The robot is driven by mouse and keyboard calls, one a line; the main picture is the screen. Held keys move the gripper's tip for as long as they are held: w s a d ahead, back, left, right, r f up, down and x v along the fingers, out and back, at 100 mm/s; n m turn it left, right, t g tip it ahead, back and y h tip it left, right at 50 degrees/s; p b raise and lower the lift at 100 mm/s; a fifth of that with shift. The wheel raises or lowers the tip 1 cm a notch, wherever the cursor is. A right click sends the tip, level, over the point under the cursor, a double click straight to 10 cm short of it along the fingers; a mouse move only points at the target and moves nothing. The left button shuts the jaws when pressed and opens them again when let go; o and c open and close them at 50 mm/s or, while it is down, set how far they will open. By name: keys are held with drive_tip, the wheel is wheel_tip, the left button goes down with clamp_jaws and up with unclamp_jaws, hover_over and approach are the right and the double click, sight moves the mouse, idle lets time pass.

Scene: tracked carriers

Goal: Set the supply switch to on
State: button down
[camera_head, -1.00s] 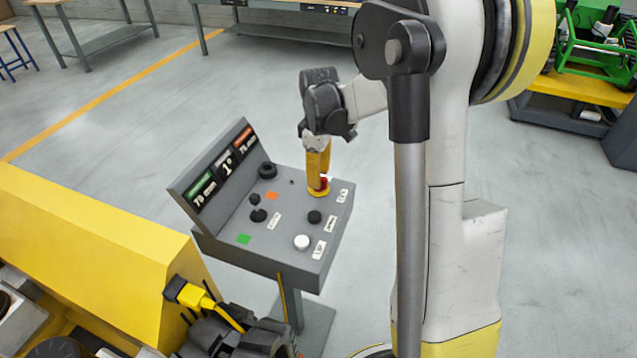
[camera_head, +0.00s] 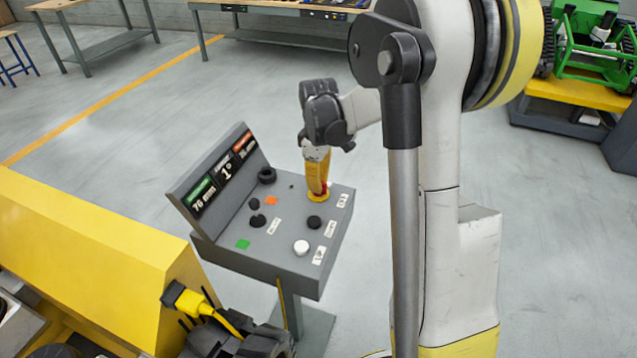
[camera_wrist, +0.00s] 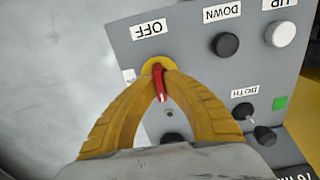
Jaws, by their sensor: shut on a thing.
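An OFF label (camera_wrist: 150,29) sits beside the base. A second small label (camera_wrist: 129,75) is partly hidden by a finger and I cannot read it. My gripper (camera_wrist: 159,76) has its two yellow fingers shut on the red lever, one on each side.
A yellow machine (camera_head: 100,250) stands close at left. Open floor lies behind the panel.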

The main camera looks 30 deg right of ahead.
drive_tip(key=m, duration=0.4)
drive_tip(key=shift+m+p, duration=0.3)
drive_tip(key=shift+p, duration=0.1)
drive_tip(key=m, duration=0.4)
drive_tip(key=shift+p, duration=0.3)
drive_tip(key=m, duration=0.5)
drive_tip(key=shift+m+p, duration=0.35)
drive_tip(key=shift+m, duration=1.45)
drive_tip(key=c, duration=1.5)
unclamp_jaws()
